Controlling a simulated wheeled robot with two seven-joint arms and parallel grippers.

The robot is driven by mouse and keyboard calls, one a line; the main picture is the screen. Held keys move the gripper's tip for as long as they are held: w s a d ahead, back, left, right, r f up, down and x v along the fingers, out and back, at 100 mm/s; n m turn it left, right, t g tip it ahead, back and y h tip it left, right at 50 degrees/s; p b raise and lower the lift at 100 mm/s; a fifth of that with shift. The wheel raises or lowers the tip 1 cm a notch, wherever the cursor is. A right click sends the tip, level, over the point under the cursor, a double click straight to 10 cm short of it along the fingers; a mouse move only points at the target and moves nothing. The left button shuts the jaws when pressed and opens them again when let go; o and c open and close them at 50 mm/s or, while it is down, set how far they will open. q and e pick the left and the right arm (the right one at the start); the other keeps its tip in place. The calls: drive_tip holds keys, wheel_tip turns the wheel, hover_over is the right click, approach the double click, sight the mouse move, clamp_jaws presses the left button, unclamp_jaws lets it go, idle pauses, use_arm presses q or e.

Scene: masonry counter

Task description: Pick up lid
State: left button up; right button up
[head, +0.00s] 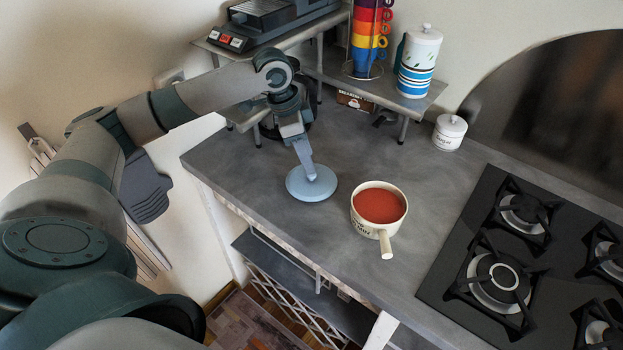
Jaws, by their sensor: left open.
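A round pale blue-grey lid (298,190) lies on the grey counter, left of the pot. My left gripper (310,174) is right above the lid, pointing down, with its fingers at the lid's middle. The gripper is open. The fingers hide the middle of the lid, so I cannot tell whether they touch it or stand around a knob. A cream pot (372,230) with red contents stands uncovered to the right of the lid, its handle towards the front. My right gripper is not in view.
A black gas hob (455,262) takes up the right of the counter (240,165). A raised shelf (340,80) at the back holds stacked coloured cups (369,40) and a canister (415,62). A small white jar (450,131) stands at the back right.

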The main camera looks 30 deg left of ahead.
sight(311, 179)
use_arm(q)
drive_tip(key=shift+f, duration=0.2)
drive_tip(key=shift+f+p, duration=0.5)
drive_tip(key=shift+f, duration=0.05)
drive_tip(key=p+x, duration=0.1)
drive_tip(key=x, duration=0.2)
drive_tip(key=shift+a+f, duration=0.1)
drive_tip(key=shift+a, duration=0.05)
drive_tip(key=shift+f, duration=0.45)
clamp_jaws()
